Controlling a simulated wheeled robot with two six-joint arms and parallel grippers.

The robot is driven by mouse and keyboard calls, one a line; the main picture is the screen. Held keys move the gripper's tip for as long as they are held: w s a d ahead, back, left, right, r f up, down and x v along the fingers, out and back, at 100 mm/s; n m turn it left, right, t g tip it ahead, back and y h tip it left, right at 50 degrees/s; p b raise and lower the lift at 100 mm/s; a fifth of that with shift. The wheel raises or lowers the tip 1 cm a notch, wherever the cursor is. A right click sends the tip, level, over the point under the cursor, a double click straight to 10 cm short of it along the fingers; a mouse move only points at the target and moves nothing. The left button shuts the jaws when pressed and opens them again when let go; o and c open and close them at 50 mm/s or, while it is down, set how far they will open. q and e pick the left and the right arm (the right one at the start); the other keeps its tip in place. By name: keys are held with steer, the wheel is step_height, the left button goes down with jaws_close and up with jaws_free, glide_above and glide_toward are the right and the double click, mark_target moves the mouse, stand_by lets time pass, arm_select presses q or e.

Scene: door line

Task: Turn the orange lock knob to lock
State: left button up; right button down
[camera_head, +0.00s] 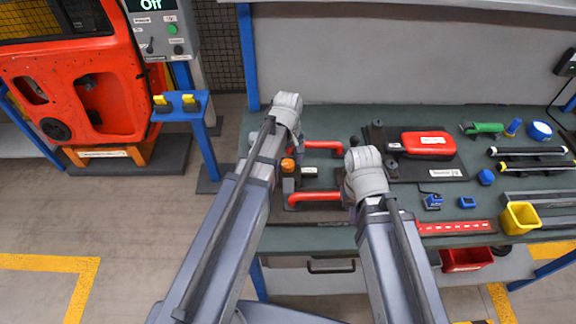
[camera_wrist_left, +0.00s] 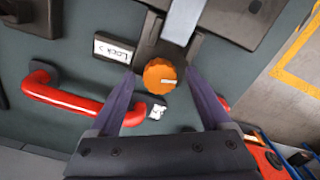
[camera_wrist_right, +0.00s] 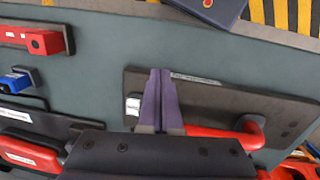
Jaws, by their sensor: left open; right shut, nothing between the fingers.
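The orange lock knob (camera_wrist_left: 160,75) is round, with a white mark across its face. It also shows in the head view (camera_head: 288,165), beside my left forearm. A white label reading "Lock" with an arrow (camera_wrist_left: 114,49) is next to it in the left wrist view. My left gripper (camera_wrist_left: 160,70) is open, one finger on each side of the knob; I cannot tell if they touch it. My right gripper (camera_wrist_right: 160,72) is shut and empty above the dark plate (camera_wrist_right: 215,95), beside a red handle (camera_wrist_right: 243,131). In the head view both grippers' fingers are hidden.
Red handles (camera_head: 313,196) stand on the workbench (camera_head: 300,235) close to both arms. A red case (camera_head: 428,142), a green tool (camera_head: 485,128) and a yellow bin (camera_head: 519,218) lie to the right. A red car door (camera_head: 75,75) stands at the left.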

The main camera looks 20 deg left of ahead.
arm_select(q)
steer(key=shift+c, duration=0.3)
jaws_close()
stand_by(0.4)
steer(key=m, duration=0.4)
steer(key=shift+m, duration=2.4)
